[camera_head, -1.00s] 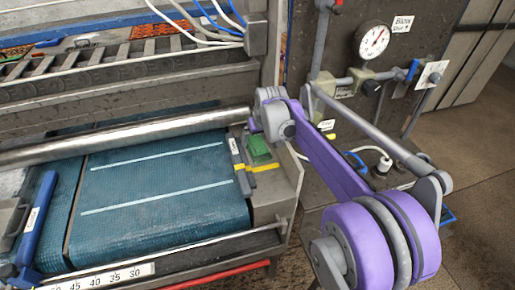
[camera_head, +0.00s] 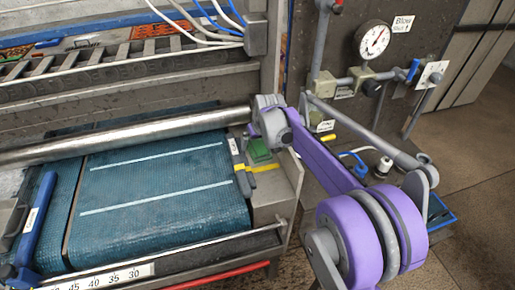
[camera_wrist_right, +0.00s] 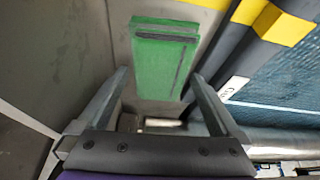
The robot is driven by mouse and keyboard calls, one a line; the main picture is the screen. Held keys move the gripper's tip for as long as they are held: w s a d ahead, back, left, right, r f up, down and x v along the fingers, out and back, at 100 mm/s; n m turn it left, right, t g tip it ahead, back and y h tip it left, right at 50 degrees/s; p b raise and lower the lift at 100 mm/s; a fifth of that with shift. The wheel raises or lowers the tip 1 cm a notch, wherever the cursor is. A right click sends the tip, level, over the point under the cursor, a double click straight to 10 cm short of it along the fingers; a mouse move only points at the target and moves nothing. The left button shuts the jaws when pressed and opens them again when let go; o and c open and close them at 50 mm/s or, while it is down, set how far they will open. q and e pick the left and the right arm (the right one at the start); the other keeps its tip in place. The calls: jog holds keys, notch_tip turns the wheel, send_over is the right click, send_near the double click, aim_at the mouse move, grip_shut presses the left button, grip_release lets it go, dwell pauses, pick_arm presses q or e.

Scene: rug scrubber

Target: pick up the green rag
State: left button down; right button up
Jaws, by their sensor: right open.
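The green rag (camera_head: 259,151) is a small folded block. It lies on the metal ledge at the right end of the blue belt. It also shows in the right wrist view (camera_wrist_right: 158,58), with a dark stripe across it. My right gripper (camera_head: 254,131) is close to the rag, just behind it in the head view. In the right wrist view its two fingers (camera_wrist_right: 157,77) are spread and empty, and the rag lies beyond and between their tips. My left gripper is not in view.
The blue belt (camera_head: 155,185) with white lines lies left of the rag, under a steel roller (camera_head: 120,138). A dark bar with yellow marks (camera_head: 240,170) stands right beside the rag. A panel with a gauge (camera_head: 372,40) and pipes is at the right.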

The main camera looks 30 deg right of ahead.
jog(key=c, duration=1.2)
